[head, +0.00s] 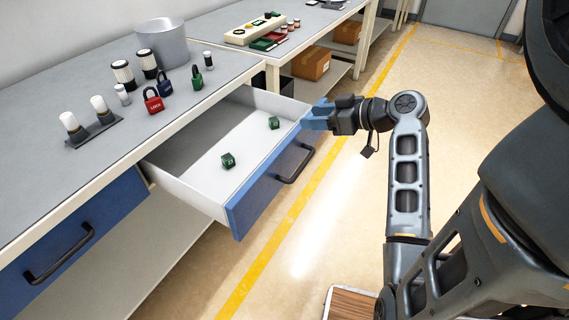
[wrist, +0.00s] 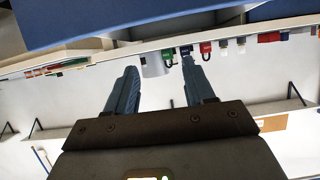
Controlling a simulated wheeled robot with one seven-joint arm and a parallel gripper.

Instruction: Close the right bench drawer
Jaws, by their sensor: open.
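The right bench drawer (head: 268,188) is pulled well out from under the bench, with a blue front, a black bar handle (head: 296,163) and a white interior. A blue panel fills the top of that view, probably the drawer front.
The left drawer (head: 72,250) is shut. On the bench top (head: 190,120) stand a grey pot (head: 163,43), padlocks (head: 153,100) and several cylinders. A second bench with a cardboard box (head: 310,63) stands beyond. The floor (head: 330,205) right of the drawer front is clear.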

